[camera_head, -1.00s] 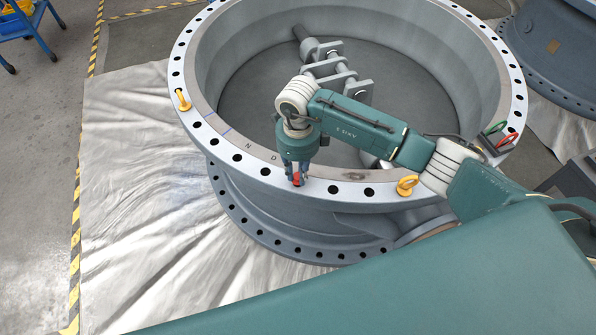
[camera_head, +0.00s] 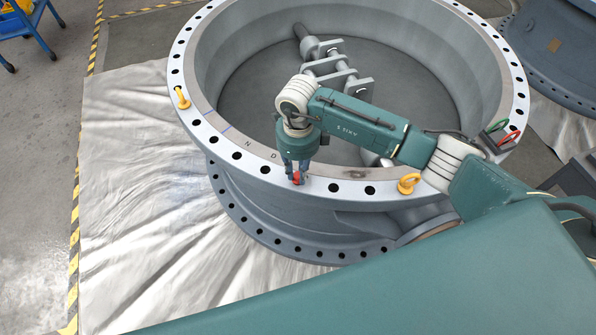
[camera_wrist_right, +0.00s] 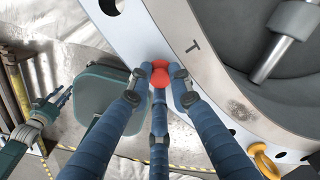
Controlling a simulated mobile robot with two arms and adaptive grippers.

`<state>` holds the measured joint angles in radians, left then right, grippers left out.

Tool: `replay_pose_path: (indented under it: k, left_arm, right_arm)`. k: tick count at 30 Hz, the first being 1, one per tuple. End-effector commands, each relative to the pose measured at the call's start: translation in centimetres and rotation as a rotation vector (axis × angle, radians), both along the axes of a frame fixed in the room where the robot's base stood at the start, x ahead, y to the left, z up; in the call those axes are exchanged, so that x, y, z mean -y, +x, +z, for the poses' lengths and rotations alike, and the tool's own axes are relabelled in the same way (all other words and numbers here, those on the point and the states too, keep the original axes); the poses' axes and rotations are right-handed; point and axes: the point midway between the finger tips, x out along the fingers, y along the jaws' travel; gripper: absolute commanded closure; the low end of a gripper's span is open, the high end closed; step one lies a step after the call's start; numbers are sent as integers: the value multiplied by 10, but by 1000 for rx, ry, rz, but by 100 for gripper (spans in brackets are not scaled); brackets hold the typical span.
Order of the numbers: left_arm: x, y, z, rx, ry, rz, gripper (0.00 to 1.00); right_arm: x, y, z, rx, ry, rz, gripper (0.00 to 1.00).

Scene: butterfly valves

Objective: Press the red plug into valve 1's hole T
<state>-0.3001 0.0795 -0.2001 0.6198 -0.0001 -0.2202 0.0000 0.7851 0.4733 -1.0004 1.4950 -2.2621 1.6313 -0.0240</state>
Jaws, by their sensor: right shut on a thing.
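Valve 1 (camera_head: 225,147) is the large grey ring-shaped body with a pale flange full of dark holes. My right gripper (camera_head: 297,177) points down at the near flange and is shut on the red plug (camera_head: 298,178). In the right wrist view, my right gripper's blue fingers (camera_wrist_right: 160,82) close around the plug's rounded red head (camera_wrist_right: 160,69). The letter T (camera_wrist_right: 194,46) is on the flange beside it. The plug and fingers hide the spot beneath, so I cannot tell how deep the plug sits. My left gripper (camera_wrist_right: 56,103) seems to show at the left, too small to judge.
Yellow eyebolts stand on the flange at the left (camera_head: 182,98) and near right (camera_head: 408,183). Green (camera_head: 496,126) and red (camera_head: 508,138) loops are at the right rim. Another valve (camera_head: 562,50) stands behind right. A silvery sheet (camera_head: 130,200) covers the floor.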

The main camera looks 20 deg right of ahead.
Motion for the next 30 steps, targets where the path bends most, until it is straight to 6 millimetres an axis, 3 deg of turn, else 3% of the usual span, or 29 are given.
replay_pose_path:
  k: [21, 22, 24, 30]
  left_arm:
    - [0, -1, -10, -2, 0, 0, 63]
    - [0, -1, -9, -2, 0, -1, 63]
    - [0, -1, -8, -1, -1, 0, 63]
    - [0, -1, -9, -1, -1, 0, 63]
  right_arm:
    - [0, -1, -13, -3, 0, 0, 94]
    - [0, -1, -11, -2, 1, 0, 75]
    - [0, -1, -11, -3, 0, 0, 61]
    - [0, -1, -11, -1, 0, 0, 59]
